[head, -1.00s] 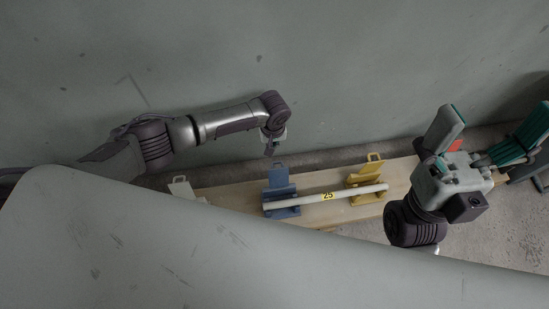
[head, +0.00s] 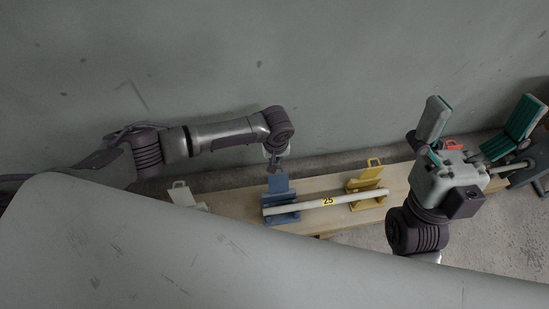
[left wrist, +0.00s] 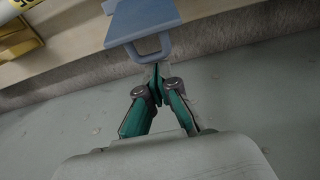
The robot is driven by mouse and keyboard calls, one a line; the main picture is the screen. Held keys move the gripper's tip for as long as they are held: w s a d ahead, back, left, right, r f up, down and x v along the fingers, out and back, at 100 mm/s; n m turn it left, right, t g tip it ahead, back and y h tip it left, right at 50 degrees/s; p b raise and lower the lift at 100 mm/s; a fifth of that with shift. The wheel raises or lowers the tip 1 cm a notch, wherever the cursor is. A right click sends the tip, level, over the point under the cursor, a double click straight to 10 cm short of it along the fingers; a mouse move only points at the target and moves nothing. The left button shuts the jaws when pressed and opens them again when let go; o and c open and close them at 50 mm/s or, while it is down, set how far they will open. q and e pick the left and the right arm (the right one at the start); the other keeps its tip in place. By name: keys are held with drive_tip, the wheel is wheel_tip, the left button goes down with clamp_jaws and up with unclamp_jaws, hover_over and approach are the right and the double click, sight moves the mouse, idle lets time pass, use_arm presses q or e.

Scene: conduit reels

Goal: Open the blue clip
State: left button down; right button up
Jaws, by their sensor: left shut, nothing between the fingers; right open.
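The blue clip (head: 278,184) sits on the wooden board, its flat plate rising behind a pale tube (head: 350,199) labelled 25. In the left wrist view the blue plate (left wrist: 140,20) ends in a loop handle (left wrist: 148,52). My left gripper (head: 275,166) is shut and empty at the handle end. Its closed fingertips (left wrist: 157,72) overlap the loop's edge in the left wrist view; I cannot tell whether they touch. In the head view the gripper hides the handle.
A yellow clip (head: 365,181) also holds the tube further right. A pale clip (head: 181,195) is at the board's left, partly hidden by a large grey surface. The wooden board (head: 325,183) lies near the grey wall (head: 350,70).

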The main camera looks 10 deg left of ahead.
drive_tip(key=w+a+f+g+h+p, duration=0.1)
drive_tip(key=w+f+g+h+p, duration=0.3)
drive_tip(key=w+f+g+p, duration=0.5)
use_arm(q)
drive_tip(key=shift+s+d+r, duration=0.25)
drive_tip(key=shift+s+r, duration=0.3)
drive_tip(key=shift+s, duration=0.3)
drive_tip(key=shift+s+d+p, duration=0.15)
drive_tip(key=shift+s+p, duration=0.2)
drive_tip(key=shift+p, duration=0.75)
use_arm(e)
drive_tip(key=s+d+f+g+h, duration=0.1)
drive_tip(key=s+d+f+g, duration=0.1)
drive_tip(key=f+g, duration=0.5)
drive_tip(key=s+d+f+g+h, duration=0.2)
drive_tip(key=s+f+g, duration=0.2)
drive_tip(key=f+g, duration=0.3)
wheel_tip(320, 180, down, 2)
drive_tip(key=shift+d+m+h, duration=0.2)
drive_tip(key=shift+m+h, duration=0.1)
use_arm(q)
drive_tip(key=shift+r, duration=0.1)
use_arm(e)
drive_tip(key=shift+s, duration=0.1)
